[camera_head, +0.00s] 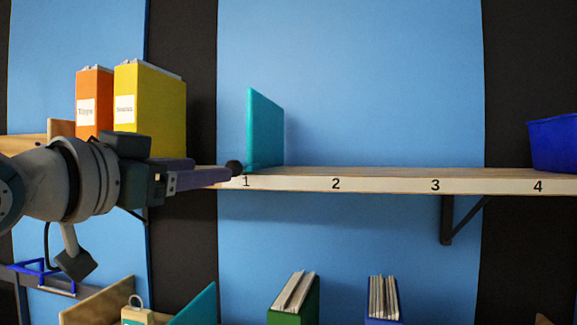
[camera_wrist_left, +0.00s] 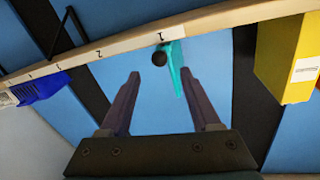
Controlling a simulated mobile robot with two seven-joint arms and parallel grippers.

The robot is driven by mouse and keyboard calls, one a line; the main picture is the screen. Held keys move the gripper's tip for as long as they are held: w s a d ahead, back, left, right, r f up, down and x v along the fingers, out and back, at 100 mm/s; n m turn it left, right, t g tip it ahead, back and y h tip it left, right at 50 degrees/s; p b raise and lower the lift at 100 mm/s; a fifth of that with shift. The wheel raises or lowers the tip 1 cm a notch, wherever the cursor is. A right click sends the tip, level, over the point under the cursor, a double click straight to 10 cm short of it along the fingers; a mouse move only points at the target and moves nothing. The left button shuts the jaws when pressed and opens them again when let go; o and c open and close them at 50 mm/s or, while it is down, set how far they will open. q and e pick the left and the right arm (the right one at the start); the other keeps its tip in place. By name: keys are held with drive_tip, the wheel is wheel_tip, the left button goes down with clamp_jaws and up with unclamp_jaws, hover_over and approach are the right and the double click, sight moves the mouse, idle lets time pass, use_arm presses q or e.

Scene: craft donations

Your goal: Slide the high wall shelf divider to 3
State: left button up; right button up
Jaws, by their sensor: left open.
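The teal divider (camera_head: 263,130) stands upright on the high wall shelf (camera_head: 385,183), at the mark 1. A black round knob (camera_head: 234,167) shows at its lower front edge. In the left wrist view, the knob (camera_wrist_left: 159,58) lies just beyond and between the fingertips, with the divider (camera_wrist_left: 181,72) behind it. My left gripper (camera_head: 222,175) reaches in from the left at shelf height, close to the knob. Its fingers (camera_wrist_left: 160,76) are apart with nothing between them. Whether a finger touches the knob cannot be told. My right gripper is not in view.
Marks 2, 3 and 4 run rightward along the shelf edge, and the shelf top is bare up to a blue bin (camera_head: 553,143) near 4.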

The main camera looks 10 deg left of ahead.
sight(228, 166)
use_arm(q)
drive_tip(key=p+x, duration=0.3)
drive_tip(key=x, duration=0.4)
drive_tip(key=shift+r, duration=0.1)
drive_tip(key=shift+w+d, duration=0.2)
drive_tip(key=shift+w, duration=0.4)
clamp_jaws()
idle(0.9)
